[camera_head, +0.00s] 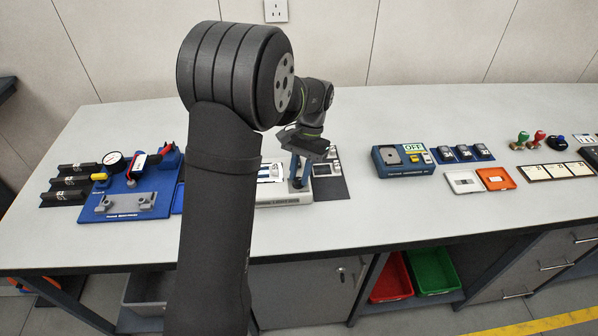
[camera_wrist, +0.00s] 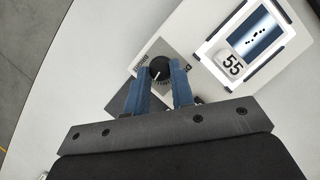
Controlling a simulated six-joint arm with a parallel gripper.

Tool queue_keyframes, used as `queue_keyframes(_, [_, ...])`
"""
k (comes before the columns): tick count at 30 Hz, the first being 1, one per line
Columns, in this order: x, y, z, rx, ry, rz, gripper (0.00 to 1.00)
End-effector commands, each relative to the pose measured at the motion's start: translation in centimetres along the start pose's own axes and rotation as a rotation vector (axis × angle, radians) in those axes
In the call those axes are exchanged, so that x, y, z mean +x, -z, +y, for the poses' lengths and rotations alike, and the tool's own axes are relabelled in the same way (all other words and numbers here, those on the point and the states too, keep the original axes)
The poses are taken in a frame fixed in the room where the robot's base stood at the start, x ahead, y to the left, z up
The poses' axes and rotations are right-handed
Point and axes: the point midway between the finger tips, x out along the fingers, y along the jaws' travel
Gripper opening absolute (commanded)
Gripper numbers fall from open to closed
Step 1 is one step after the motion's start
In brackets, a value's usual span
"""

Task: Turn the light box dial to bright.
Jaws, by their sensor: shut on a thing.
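The light box (camera_head: 275,204) sits on the bench, partly hidden behind my arm in the head view. Its pale housing also shows in the wrist view (camera_wrist: 203,25), with a bright window holding a dark blue film strip and a "55" tag (camera_wrist: 234,66). The round black dial (camera_wrist: 160,71) is on a grey plate at the box's corner. It has a white pointer line; the small marks around it are too small to read. My gripper (camera_wrist: 161,65) is shut on the dial, one blue finger on each side. In the head view my gripper (camera_head: 299,178) reaches down onto the box's right end.
A blue fixture (camera_head: 130,200) with a gauge and clamp stands left. A dark mat with small items (camera_head: 331,187) lies just right of the light box. A blue device with an "OFF" sign (camera_head: 404,160) stands further right, near open white (camera_head: 463,182) and orange (camera_head: 496,178) cases.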

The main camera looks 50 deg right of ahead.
Motion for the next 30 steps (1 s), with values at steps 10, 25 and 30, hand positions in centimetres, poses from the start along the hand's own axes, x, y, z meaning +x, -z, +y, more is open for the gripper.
queue_keyframes(10, [-0.07,0.00,0.25,0.227,0.096,0.003,0.00])
queue_keyframes(25, [-0.06,0.00,0.31,0.337,0.141,0.004,0.00])
queue_keyframes(30, [-0.06,0.00,0.31,0.337,0.141,0.004,0.00])
